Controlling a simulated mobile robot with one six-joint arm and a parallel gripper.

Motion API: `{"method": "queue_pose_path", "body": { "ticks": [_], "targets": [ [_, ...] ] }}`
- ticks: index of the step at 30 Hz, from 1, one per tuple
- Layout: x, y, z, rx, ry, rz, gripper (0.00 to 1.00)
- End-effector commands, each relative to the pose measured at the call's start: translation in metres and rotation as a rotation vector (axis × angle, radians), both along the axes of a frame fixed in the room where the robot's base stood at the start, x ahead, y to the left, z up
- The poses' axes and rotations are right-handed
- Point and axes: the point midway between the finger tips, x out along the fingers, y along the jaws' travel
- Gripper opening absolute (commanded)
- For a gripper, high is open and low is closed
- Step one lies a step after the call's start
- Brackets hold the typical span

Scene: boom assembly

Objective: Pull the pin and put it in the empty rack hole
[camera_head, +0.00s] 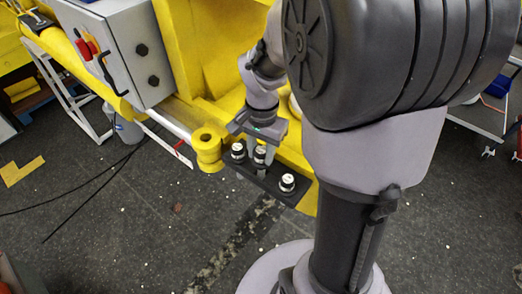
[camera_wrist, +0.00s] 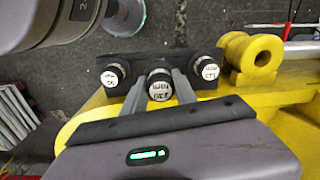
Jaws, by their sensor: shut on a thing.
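My gripper (camera_wrist: 160,92) is shut on a pin (camera_wrist: 160,85) with a black-and-white marked head, its two fingers on either side of it. In the head view the held pin (camera_head: 260,153) is at the middle of the black rack (camera_head: 268,185). Its head sits higher than its neighbours'. Whether its lower end is in the hole cannot be told. A left pin (camera_head: 238,150) and a right pin (camera_head: 287,182) stand upright in the rack. The yellow boss (camera_head: 208,148) beside the rack holds no visible pin; it also shows in the wrist view (camera_wrist: 250,55).
The rack is on the yellow boom (camera_wrist: 90,108). A grey control box (camera_head: 130,50) with a red switch is at upper left. My arm covers much of the right side of the head view. The dark floor in front of the rack is open.

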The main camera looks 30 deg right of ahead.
Motion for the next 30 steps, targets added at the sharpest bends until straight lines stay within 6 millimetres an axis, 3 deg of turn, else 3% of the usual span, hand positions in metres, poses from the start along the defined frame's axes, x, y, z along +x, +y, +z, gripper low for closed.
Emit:
{"method": "queue_pose_path", "body": {
  "ticks": [13, 25, 26, 29, 30],
  "targets": [
    [0.000, 0.000, -0.044, 0.000, 0.000, -0.001, 0.00],
    [0.000, 0.000, -0.049, 0.000, 0.000, 0.000, 0.00],
    [0.000, 0.000, -0.049, 0.000, 0.000, 0.000, 0.39],
    [0.000, 0.000, -0.049, 0.000, 0.000, 0.000, 0.59],
    [0.000, 0.000, -0.049, 0.000, 0.000, 0.000, 0.59]
  ]
}}
